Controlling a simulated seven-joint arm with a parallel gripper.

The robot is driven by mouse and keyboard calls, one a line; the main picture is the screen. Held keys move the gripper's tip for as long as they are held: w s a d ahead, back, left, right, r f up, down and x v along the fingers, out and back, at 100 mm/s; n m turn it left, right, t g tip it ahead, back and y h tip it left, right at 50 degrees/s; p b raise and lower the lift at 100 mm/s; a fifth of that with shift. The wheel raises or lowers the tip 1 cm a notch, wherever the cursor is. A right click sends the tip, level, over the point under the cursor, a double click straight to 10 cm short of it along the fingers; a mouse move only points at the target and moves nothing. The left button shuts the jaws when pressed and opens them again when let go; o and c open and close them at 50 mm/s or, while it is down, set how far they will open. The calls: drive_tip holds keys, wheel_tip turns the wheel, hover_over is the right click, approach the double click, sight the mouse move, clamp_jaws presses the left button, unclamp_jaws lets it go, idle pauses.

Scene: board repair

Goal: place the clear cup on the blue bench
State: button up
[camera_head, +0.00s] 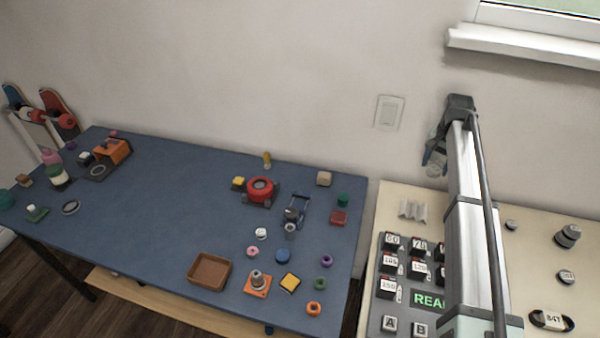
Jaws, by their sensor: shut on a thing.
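The blue bench (165,215) fills the left and middle of the view, with many small parts on it. My gripper (433,169) is at the upper right, in front of the wall and above the far left part of the cream table, right of the bench. It is shut on a small, pale, see-through thing that looks like the clear cup (437,170). My arm hides part of the gripper, and the cup's outline is faint. The cup appears held up, apart from both tabletops.
On the bench's right half are a brown tray (192,276), a red round part (260,188), a blue frame (298,208) and several small parts. The bench's middle left is clear. The cream table (530,262) holds a button panel (409,270) and pale packets (413,210).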

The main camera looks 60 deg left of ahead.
drive_tip(key=s+a+n, duration=0.4)
drive_tip(key=s+a, duration=1.2)
drive_tip(key=s, duration=0.4)
drive_tip(key=shift+s+a+n, duration=0.3)
drive_tip(key=shift+a, duration=0.1)
drive_tip(key=shift+r, duration=0.1)
drive_tip(key=shift+f, duration=5)
drive_tip(key=shift+f, duration=0.1)
drive_tip(key=o, duration=1.1)
